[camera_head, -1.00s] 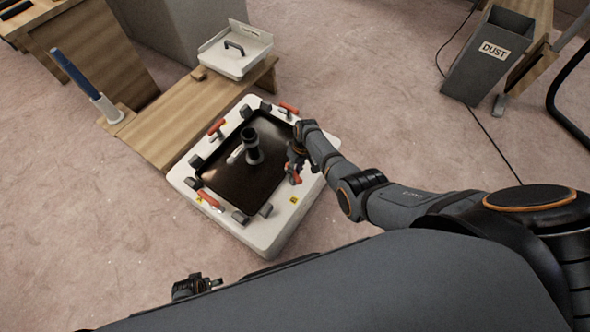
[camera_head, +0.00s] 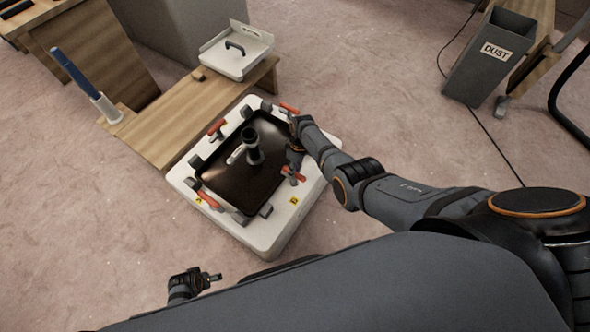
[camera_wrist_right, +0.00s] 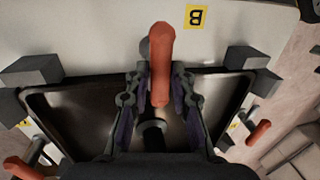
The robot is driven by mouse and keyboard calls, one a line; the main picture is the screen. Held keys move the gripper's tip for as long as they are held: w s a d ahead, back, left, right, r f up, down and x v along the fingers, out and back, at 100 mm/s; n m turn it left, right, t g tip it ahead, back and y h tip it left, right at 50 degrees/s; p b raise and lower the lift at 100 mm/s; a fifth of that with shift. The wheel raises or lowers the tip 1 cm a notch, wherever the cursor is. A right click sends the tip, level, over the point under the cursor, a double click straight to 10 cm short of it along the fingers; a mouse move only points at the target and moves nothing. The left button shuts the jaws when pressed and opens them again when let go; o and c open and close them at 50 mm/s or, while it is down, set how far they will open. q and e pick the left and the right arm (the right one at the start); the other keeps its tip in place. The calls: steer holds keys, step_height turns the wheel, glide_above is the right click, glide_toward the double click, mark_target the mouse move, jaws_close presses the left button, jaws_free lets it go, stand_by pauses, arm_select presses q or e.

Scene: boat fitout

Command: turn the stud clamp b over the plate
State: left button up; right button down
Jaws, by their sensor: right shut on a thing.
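The dark glossy plate (camera_head: 235,180) lies in a pale raised frame (camera_head: 262,238). Stud clamp b has a red-orange handle (camera_head: 295,174) at the frame's right edge, close to the yellow B label (camera_head: 293,201). My right gripper (camera_head: 293,160) is at this clamp. In the right wrist view its fingers (camera_wrist_right: 159,80) are shut on the handle (camera_wrist_right: 161,45), which runs from the frame side near the label (camera_wrist_right: 196,16) in toward the plate (camera_wrist_right: 75,100). The clamp's base is partly hidden. My left gripper (camera_head: 208,279) is low in the head view, away from the frame; its jaws are too small to judge.
Several more red-handled clamps (camera_head: 207,199) and grey blocks ring the plate. A dark upright cylinder (camera_head: 251,140) stands on the plate. A wooden bench (camera_head: 165,125) with a white tray (camera_head: 235,62) adjoins the frame. A grey dust bin (camera_head: 487,65) stands at the back right.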

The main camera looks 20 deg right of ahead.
steer(key=shift+s+a, duration=0.1)
steer(key=shift+a, duration=0.05)
steer(key=c, duration=1.2)
jaws_free()
steer(key=shift+o, duration=0.2)
steer(key=shift+r, duration=0.1)
step_height(320, 180, up, 12)
steer(key=w+d, duration=0.1)
steer(key=d, duration=0.1)
steer(key=shift+w+f, duration=0.2)
steer(key=shift+w, duration=0.1)
